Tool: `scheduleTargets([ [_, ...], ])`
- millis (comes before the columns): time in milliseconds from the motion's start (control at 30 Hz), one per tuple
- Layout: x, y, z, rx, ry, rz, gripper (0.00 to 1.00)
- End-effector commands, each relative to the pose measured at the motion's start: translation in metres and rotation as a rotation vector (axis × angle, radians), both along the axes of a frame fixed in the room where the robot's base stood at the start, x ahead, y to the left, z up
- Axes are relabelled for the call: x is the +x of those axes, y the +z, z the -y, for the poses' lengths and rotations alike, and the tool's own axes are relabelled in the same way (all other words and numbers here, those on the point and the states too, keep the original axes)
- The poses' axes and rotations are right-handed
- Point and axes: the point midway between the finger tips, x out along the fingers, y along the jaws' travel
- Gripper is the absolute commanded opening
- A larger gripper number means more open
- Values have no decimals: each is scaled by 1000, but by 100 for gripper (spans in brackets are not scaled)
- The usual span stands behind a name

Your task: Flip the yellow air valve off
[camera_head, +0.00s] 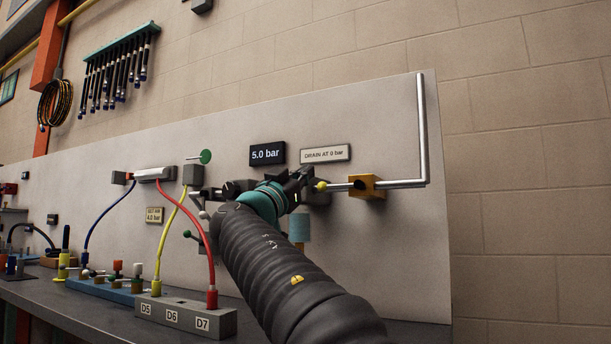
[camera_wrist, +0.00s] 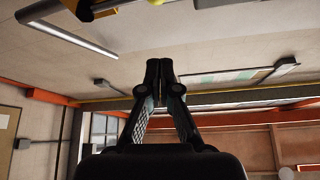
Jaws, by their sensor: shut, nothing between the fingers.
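A yellow block (camera_head: 376,188) with a dark round centre sits on the silver pipe at the right of the panel. A small yellow knob (camera_head: 320,187) lies to its left, in line with the pipe, and looks like the tip of a lever. My gripper (camera_head: 300,181) is just left of the knob, in front of the panel; I cannot tell whether it touches it. In the wrist view my gripper (camera_wrist: 165,66) has its fingertips together with nothing between them. A bit of yellow (camera_wrist: 155,2) shows at the top edge there, above the fingertips. My arm hides part of the valve fittings.
A display reading 5.0 bar (camera_head: 266,153) and a sign reading DRAIN AT 0 bar (camera_head: 325,153) are above my gripper. The silver pipe (camera_head: 422,130) rises at the right.

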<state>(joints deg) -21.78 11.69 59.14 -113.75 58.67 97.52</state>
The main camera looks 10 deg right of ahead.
Motion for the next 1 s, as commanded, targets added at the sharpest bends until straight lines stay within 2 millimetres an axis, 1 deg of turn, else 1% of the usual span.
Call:
scheduleTargets([
  [33,6,8,7,0,-5,0,0],
  [100,15,15,15,0,-5,0,0],
  [467,50,42,47,0,-4,0,0],
  [533,53,28,46,-2,-3,-4,0],
  [700,57,11,45,0,-3,-3,0],
  [833,59,3,45,-1,-2,-2,0],
  [1000,60,-1,45,0,-2,0,0],
])
